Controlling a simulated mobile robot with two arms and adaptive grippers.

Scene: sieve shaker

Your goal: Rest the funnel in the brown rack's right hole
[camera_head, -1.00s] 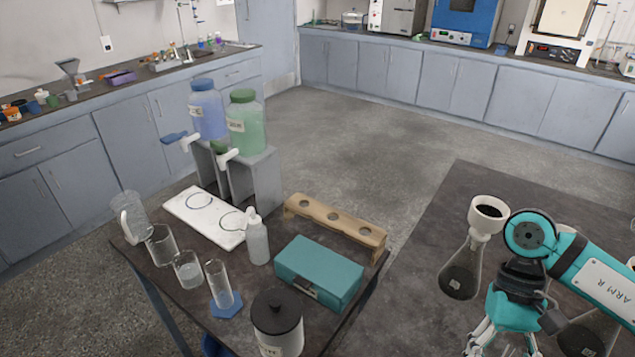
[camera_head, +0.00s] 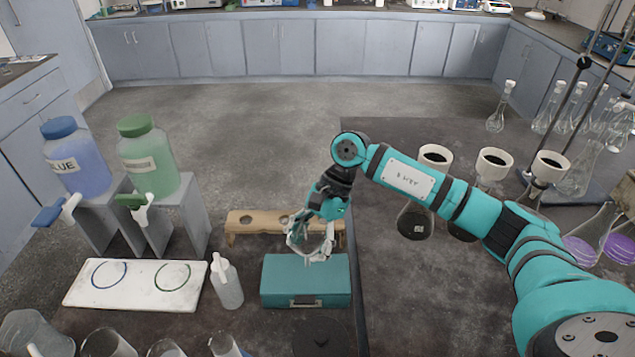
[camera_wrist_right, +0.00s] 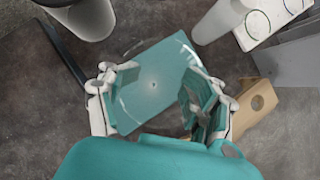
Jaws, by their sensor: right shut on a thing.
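My right gripper (camera_head: 310,240) is shut on a clear glass funnel (camera_head: 320,246), which is hard to see. In the right wrist view the funnel's (camera_wrist_right: 153,86) round rim shows faintly between the fingers (camera_wrist_right: 160,98). The gripper and funnel are in front of the right part of the brown rack (camera_head: 265,228) and above the far edge of the teal box. One end of the rack (camera_wrist_right: 245,122) with a hole also shows in the right wrist view. My left gripper is out of view.
The teal box (camera_head: 305,282) stands just in front of the rack. A white squeeze bottle (camera_head: 226,283) and a white board (camera_head: 135,284) are to the left. A dark-lidded jar (camera_head: 321,338) is nearer. Flasks with white tops (camera_head: 434,155) stand on the right table.

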